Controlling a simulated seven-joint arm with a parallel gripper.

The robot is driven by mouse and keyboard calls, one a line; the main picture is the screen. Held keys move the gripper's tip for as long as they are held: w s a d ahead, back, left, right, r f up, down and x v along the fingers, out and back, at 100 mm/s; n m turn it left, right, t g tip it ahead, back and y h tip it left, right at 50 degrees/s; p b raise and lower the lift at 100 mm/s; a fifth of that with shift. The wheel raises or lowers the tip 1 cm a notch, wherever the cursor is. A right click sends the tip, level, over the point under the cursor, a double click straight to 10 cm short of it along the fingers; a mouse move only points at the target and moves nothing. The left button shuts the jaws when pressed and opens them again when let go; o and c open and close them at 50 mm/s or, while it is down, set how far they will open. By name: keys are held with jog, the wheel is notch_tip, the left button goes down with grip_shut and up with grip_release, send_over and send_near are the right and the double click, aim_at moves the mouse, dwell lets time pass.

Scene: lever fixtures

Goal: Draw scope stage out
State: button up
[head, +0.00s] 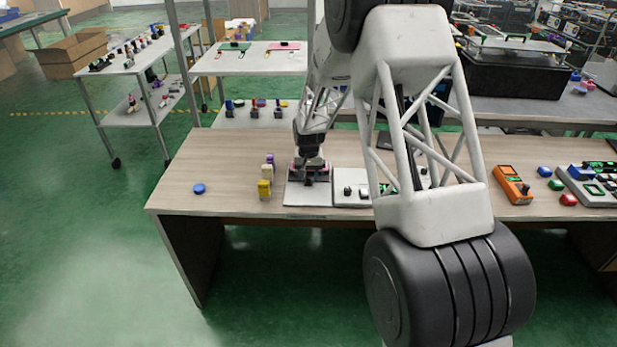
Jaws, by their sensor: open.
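A grey flat fixture plate (307,198) lies near the front edge of the wooden table, and it may be the base of the scope stage. My gripper (310,178) is over this plate, pointing down, with its jaws open. A small dark part shows around the fingertips; I cannot tell whether the gripper touches it. The stage itself is mostly hidden behind my gripper, and its position cannot be made out.
A white fixture plate (351,199) with dark knobs stands just right. An orange handheld meter (512,185) lies right. My arm hides the table's middle; its left end is mostly clear.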

jog(key=shift+f, duration=0.5)
grip_shut()
